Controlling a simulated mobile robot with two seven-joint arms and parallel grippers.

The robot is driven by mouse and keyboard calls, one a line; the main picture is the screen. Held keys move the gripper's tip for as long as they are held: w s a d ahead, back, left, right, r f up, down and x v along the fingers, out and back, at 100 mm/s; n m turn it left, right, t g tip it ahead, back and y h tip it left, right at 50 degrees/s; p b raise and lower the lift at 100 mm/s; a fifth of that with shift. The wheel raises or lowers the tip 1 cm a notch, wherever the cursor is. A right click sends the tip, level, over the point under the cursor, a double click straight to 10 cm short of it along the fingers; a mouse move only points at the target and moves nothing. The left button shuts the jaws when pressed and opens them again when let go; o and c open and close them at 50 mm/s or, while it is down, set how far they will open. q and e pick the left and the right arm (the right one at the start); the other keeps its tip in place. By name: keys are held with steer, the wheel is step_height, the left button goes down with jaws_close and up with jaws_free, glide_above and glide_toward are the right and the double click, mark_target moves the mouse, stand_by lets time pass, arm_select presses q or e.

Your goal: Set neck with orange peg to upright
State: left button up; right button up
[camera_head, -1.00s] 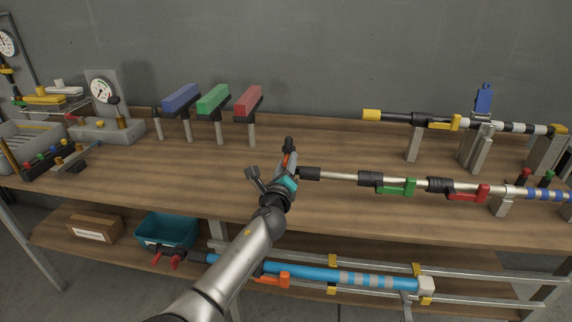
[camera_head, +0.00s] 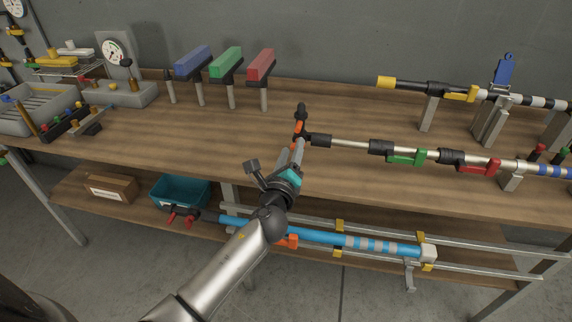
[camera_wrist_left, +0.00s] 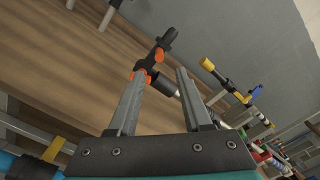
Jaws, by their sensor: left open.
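The neck with the orange peg (camera_head: 300,127) is a dark piece with orange parts at the left end of a long silver pole (camera_head: 350,144). In the head view its dark end points up the picture; I cannot tell whether it stands up or lies away from me. My left gripper (camera_head: 296,152) is open just below and in front of it, its grey fingers pointing at it. In the left wrist view the neck (camera_wrist_left: 168,38) shows past the open fingers (camera_wrist_left: 161,74), with orange by the left fingertip; contact is unclear. My right gripper is out of view.
The pole carries a green lever (camera_head: 405,158) and a red lever (camera_head: 480,166). A yellow-tipped pole (camera_head: 410,85) rests on grey posts behind. Blue, green and red blocks (camera_head: 227,62) stand at the back left. A teal bin (camera_head: 180,190) is on the lower shelf.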

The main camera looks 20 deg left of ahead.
arm_select(q)
steer(key=v, duration=0.6)
stand_by(0.4)
steer(key=s+f+n+g+h, duration=0.1)
steer(key=s+f+n+g, duration=0.3)
steer(key=f, duration=0.7)
steer(key=s+d+f+n+g+h, duration=0.15)
steer(key=s+f, duration=0.35)
steer(key=f, duration=0.5)
steer(key=s+f+n+g, duration=0.4)
steer(key=s+f, duration=0.1)
steer(key=f, duration=0.6)
steer(key=s+d+f+n+g, duration=0.1)
steer(key=s+f+n+g, duration=0.2)
steer(key=s, duration=1.2)
steer(key=s+d+f+n+g+h, duration=0.1)
steer(key=s+f+n+g, duration=0.3)
steer(key=s+f+n, duration=0.5)
steer(key=s+f, duration=0.3)
steer(key=s, duration=0.3)
steer(key=shift+s+f, duration=0.3)
steer(key=shift+s, duration=0.1)
steer(key=shift+d+n+h, duration=0.1)
steer(key=shift+n+h, duration=0.15)
